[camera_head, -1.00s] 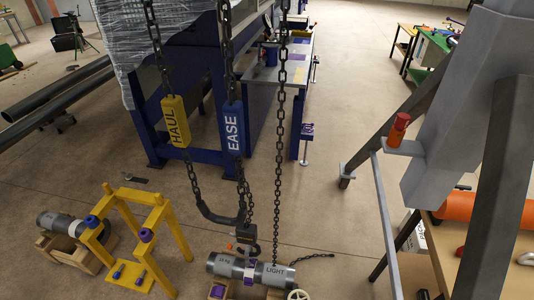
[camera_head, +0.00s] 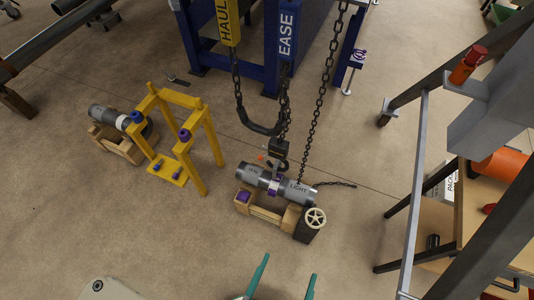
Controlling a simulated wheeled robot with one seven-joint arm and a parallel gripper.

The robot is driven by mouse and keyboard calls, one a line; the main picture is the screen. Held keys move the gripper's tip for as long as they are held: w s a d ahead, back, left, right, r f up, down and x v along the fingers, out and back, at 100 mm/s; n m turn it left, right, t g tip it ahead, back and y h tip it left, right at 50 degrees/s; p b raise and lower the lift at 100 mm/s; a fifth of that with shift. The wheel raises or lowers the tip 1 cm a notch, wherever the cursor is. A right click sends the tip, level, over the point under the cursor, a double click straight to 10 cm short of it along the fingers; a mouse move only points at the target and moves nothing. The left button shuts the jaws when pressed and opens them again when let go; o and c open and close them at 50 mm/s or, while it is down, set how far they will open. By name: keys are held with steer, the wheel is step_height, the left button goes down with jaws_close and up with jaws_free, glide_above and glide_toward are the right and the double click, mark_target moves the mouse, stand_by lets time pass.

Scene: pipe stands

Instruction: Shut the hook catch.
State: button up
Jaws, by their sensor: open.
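The dark hook (camera_head: 281,164) hangs under its black block (camera_head: 278,148) on the chain, directly above the grey pipe piece marked LIGHT (camera_head: 299,188). My gripper (camera_head: 289,267) shows two teal fingers at the bottom edge, apart and empty. It is nearer to me than the pipe and apart from the hook.
The pipe rests on a wooden cradle (camera_head: 264,214) with a handwheel (camera_head: 315,218). Yellow HAUL (camera_head: 228,20) and blue EASE (camera_head: 287,45) tags hang on chains. A yellow stand (camera_head: 205,140) is left; a grey frame rail (camera_head: 415,190) is right. Floor between is clear.

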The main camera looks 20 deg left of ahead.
steer(key=shift+w+a+f, duration=0.1)
steer(key=shift+w+f, duration=0.1)
steer(key=c, duration=0.5)
steer(key=shift+g+y, duration=0.5)
steer(key=shift+y, duration=0.3)
steer(key=w+a+f, duration=0.1)
steer(key=w+f, duration=0.1)
steer(key=w+a+f, duration=0.1)
steer(key=w+f, duration=0.1)
steer(key=w+a+f, duration=0.1)
steer(key=w+f, duration=0.1)
steer(key=shift+f, duration=0.15)
jaws_close()
steer(key=m+g+y, duration=0.2)
steer(key=g, duration=0.1)
glide_above(262, 159)
steer(key=s+d, duration=0.2)
steer(key=s, duration=0.1)
step_height(262, 159, down, 12)
steer(key=f, duration=0.1)
steer(key=shift+w+a+f, duration=0.2)
steer(key=shift+a+f, duration=0.05)
steer(key=shift+f, duration=0.35)
steer(key=shift+w+a+f, duration=0.2)
steer(key=shift+a+f, duration=0.05)
steer(key=shift+f, duration=0.35)
steer(key=shift+a+f, duration=0.2)
steer(key=shift+f, duration=0.15)
